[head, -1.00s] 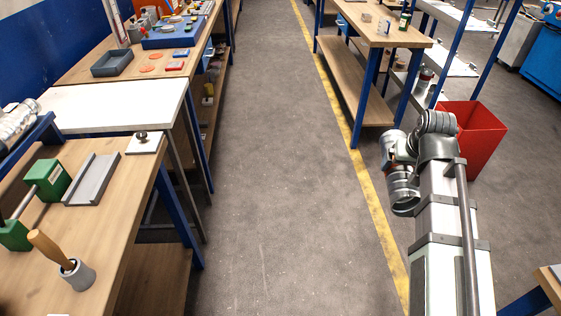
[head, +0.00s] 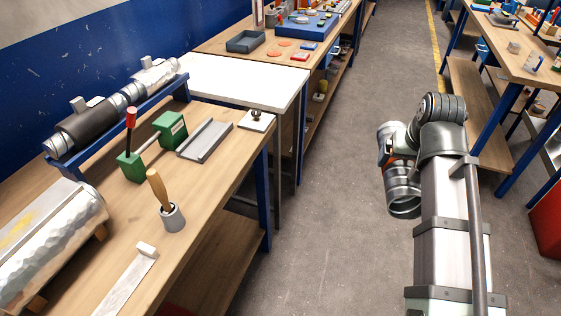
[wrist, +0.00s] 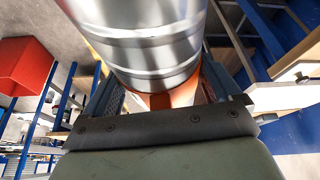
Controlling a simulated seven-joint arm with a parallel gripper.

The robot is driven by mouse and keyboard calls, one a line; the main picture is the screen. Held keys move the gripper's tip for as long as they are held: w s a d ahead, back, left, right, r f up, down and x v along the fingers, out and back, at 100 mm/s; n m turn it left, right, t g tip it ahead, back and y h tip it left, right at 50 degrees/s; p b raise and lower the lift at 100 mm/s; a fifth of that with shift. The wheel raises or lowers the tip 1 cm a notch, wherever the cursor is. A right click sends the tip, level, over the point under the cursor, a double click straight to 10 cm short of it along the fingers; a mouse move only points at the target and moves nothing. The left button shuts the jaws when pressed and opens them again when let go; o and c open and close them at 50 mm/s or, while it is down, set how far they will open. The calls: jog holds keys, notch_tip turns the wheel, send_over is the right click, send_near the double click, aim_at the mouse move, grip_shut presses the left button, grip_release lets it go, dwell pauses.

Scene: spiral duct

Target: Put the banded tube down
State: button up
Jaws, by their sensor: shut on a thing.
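The banded tube (wrist: 145,40) fills the upper middle of the wrist view. It is shiny silver with raised bands running across it. My gripper (wrist: 160,97) is shut on it, with a dark finger at each side. A bit of orange (wrist: 178,95) shows between the fingers, below the tube. The tube's far end is cut off by the picture edge.
The near wooden bench (head: 225,160) holds green blocks (head: 131,167), a grey channel (head: 205,140), a wood-handled tool in a grey cup (head: 173,217) and a blue rack (head: 152,102) with a dark-and-silver cylinder. A white tabletop (head: 245,85) beyond is clear. A red bin (head: 548,222) stands right.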

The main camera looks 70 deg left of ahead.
jog(key=s+a+r+n+g, duration=0.1)
jog(key=s+a+r+n, duration=0.15)
jog(key=s+a, duration=0.65)
jog(key=s+a+r+n, duration=0.2)
jog(key=s+a+r, duration=0.15)
jog(key=s, duration=1.15)
jog(key=s+r+n+g+y, duration=0.15)
jog(key=s+r, duration=0.25)
jog(key=s, duration=0.9)
jog(key=s+r+n+h, duration=0.1)
jog(key=s+r+n, duration=0.15)
jog(key=s, duration=0.95)
jog(key=s+d+r+n+g, duration=0.1)
jog(key=s+d+r+n, duration=0.2)
jog(key=s, duration=1.1)
jog(key=s+d+r+n+g, duration=0.1)
jog(key=s+d+r, duration=0.3)
jog(key=s, duration=0.9)
jog(key=s+d+n+g, duration=0.1)
jog(key=s+d+n, duration=0.1)
jog(key=s+d, duration=0.8)
jog(key=s+d+n, duration=0.1)
jog(key=s+d, duration=0.6)
jog(key=s, duration=0.5)
jog(key=shift+h, duration=0.45)
jog(key=f, duration=2.7)
jog(key=shift+s+d, duration=0.15)
jog(key=shift+s, duration=0.1)
jog(key=shift+f, duration=0.1)
